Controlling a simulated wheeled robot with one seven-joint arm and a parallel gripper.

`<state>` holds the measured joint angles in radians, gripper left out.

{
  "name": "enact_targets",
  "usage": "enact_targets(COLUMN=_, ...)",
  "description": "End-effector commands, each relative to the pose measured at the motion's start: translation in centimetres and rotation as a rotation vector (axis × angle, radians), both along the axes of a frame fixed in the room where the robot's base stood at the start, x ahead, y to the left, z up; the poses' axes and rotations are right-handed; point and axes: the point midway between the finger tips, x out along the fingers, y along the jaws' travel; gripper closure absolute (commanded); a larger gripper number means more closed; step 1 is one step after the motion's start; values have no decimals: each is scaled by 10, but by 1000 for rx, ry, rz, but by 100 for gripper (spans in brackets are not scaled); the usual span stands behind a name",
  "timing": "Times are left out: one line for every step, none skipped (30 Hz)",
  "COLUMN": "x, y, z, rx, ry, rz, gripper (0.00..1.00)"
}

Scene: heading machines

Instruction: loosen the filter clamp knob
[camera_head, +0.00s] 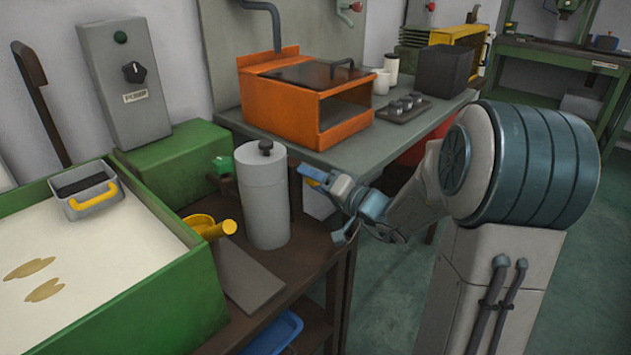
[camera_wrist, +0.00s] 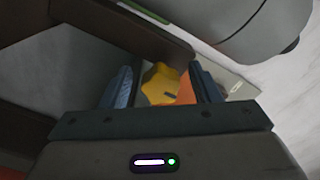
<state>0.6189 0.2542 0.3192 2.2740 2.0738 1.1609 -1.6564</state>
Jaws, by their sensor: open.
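The yellow lobed knob (camera_wrist: 160,84) shows in the wrist view between the two fingers of my gripper (camera_wrist: 163,88). It has a dark slot mark on its face. The fingers stand on either side with gaps, and I see no contact.
A green-walled tank (camera_head: 165,290) with a grey basket (camera_head: 85,192) is at left. A yellow scoop (camera_head: 210,228) lies left of the canister on a dark brown bench (camera_head: 325,235). Behind is a grey table (camera_head: 350,150) with an orange box (camera_head: 290,100). Floor at right is open.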

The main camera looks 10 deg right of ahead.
Motion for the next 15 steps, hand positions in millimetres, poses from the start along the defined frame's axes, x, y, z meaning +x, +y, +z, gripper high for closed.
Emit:
enact_targets(x=0, y=0, z=0, rx=0, ry=0, rz=0, gripper=43)
enact_targets(x=0, y=0, z=0, rx=0, ry=0, rz=0, gripper=43)
enact_targets(x=0, y=0, z=0, rx=0, ry=0, rz=0, gripper=43)
enact_targets(x=0, y=0, z=0, rx=0, ry=0, rz=0, gripper=43)
enact_targets(x=0, y=0, z=0, rx=0, ry=0, rz=0, gripper=43)
enact_targets(x=0, y=0, z=0, rx=0, ry=0, rz=0, gripper=43)
enact_targets(x=0, y=0, z=0, rx=0, ry=0, rz=0, gripper=52)
enact_targets(x=0, y=0, z=0, rx=0, ry=0, rz=0, gripper=60)
enact_targets(x=0, y=0, z=0, rx=0, ry=0, rz=0, gripper=71)
enact_targets(x=0, y=0, z=0, rx=0, ry=0, rz=0, gripper=80)
enact_targets(x=0, y=0, z=0, rx=0, ry=0, rz=0, gripper=88)
enact_targets(x=0, y=0, z=0, rx=0, ry=0, rz=0, gripper=88)
enact_targets(x=0, y=0, z=0, rx=0, ry=0, rz=0, gripper=88)
enact_targets(x=0, y=0, z=0, rx=0, ry=0, rz=0, gripper=88)
enact_targets(x=0, y=0, z=0, rx=0, ry=0, rz=0, gripper=88)
